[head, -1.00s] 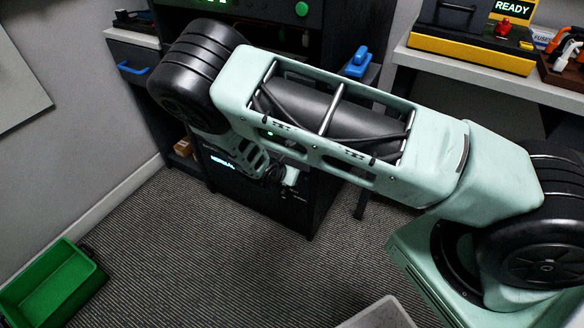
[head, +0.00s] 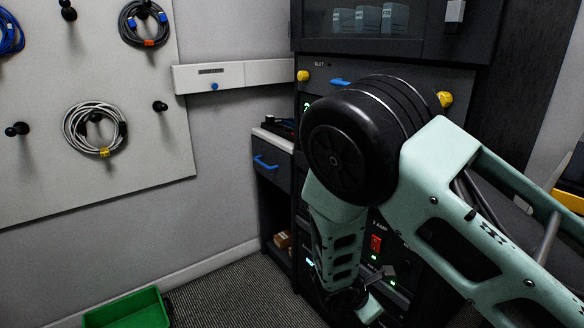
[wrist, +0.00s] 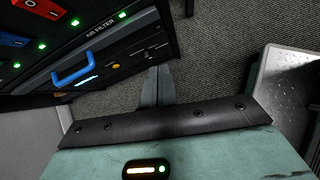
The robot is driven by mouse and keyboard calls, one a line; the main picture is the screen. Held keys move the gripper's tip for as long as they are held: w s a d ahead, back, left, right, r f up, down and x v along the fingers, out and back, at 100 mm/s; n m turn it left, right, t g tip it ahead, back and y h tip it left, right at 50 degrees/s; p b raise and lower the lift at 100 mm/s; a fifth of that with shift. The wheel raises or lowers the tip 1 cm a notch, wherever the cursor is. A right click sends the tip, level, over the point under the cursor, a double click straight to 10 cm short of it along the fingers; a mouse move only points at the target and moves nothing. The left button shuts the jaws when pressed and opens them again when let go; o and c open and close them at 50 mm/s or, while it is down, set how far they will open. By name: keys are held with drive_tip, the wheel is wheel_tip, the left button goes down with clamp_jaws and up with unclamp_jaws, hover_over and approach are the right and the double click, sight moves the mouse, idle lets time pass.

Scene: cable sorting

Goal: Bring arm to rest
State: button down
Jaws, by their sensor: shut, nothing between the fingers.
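My arm is folded at the right of the head view, with its big black elbow joint in front of a dark equipment rack (head: 300,88). In the wrist view, my gripper (wrist: 158,80) shows as two grey fingers close together, shut and empty. They are over the carpet, beside the rack's lower front (wrist: 110,55) with its blue handle (wrist: 74,70).
A pegboard (head: 40,140) with coiled cables, including a grey coil (head: 92,130), is on the left wall. A green bin (head: 128,312) stands on the floor. A small drawer cabinet (head: 272,175) adjoins the rack. A grey metal tray (wrist: 290,85) lies right in the wrist view.

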drive_tip(key=s+a+r+m+g+y, duration=0.3)
drive_tip(key=s+r+m, duration=0.4)
drive_tip(key=s+r, duration=0.55)
drive_tip(key=s+a+r+m+g+y, duration=0.1)
drive_tip(key=s+a+r+m+y, duration=0.3)
drive_tip(key=s+r+m, duration=0.65)
wheel_tip(320, 180, up, 17)
drive_tip(key=s+n+p, duration=0.2)
drive_tip(key=p, duration=1.3)
drive_tip(key=shift+d+f+n, duration=0.15)
drive_tip(key=shift+f+n, duration=0.05)
drive_tip(key=shift+n, duration=0.15)
